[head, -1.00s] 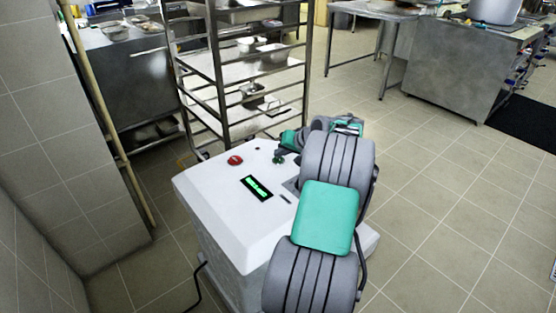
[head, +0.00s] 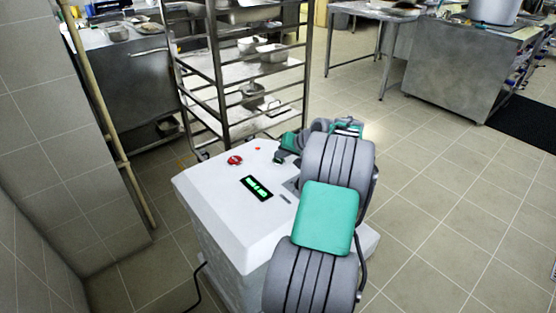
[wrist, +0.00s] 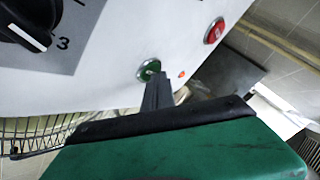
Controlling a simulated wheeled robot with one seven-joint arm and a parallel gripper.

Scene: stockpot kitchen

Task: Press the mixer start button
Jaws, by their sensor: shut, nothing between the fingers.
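The mixer is a white, box-shaped machine (head: 215,195) with a lit green display (head: 257,188) on its top panel. In the wrist view, the green round button (wrist: 148,69) sits on the white panel, with the red button (wrist: 214,31) up to its right. The red button also shows in the head view (head: 235,160). My gripper (wrist: 153,78) is shut and empty. Its fingertips overlap the lower edge of the green button; whether they touch it I cannot tell. In the head view my gripper (head: 279,157) hides the green button.
A small red lamp (head: 257,149) glows on the panel and shows near my fingertips in the wrist view (wrist: 181,73). A black dial (wrist: 32,22) is at upper left there. A metal rack (head: 218,85) stands close behind the mixer.

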